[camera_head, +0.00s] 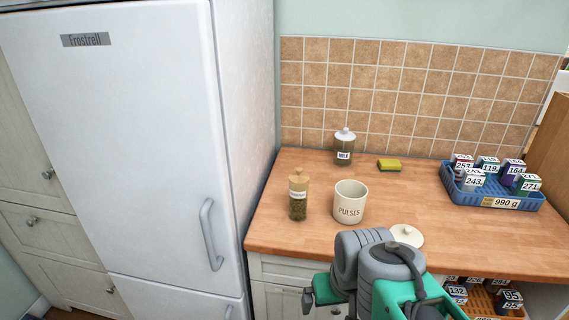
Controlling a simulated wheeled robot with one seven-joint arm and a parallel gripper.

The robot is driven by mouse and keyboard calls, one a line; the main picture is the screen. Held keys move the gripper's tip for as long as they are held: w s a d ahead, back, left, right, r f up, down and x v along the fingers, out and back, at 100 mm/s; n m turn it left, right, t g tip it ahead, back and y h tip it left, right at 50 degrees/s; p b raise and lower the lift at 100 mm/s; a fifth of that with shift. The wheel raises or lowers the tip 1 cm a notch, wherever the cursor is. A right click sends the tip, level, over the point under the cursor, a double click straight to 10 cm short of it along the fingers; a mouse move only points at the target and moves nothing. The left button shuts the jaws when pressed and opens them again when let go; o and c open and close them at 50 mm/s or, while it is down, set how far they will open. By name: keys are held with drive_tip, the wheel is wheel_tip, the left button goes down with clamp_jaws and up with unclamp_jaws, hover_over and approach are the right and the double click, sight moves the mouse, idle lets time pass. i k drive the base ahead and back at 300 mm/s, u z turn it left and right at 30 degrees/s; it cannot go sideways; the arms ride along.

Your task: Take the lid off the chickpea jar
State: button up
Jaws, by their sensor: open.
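A glass jar (298,200) with a pale wooden knobbed lid (299,180) stands upright on the counter near the fridge. Its contents look greenish brown and its label is too small to read, so I cannot tell whether it holds chickpeas. The lid sits on the jar. A second jar (344,150) with a white lid stands at the back by the tiles; its label seems to read "MILK". My gripper (319,291) shows only in part, low in front of the counter edge, apart from both jars. My arm hides the rest of it. It is open, and I see nothing held.
A white pot (350,203) marked "PULSES" stands open right of the wooden-lidded jar. A loose white lid (407,235) lies on the counter (262,228). A sponge (389,165) and a blue crate (490,198) of small boxes are farther right. The fridge (120,140) walls the left.

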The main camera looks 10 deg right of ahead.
sight(299, 177)
drive_tip(key=z, duration=1.35)
drive_tip(key=i, duration=0.6)
drive_tip(key=u, duration=3.5)
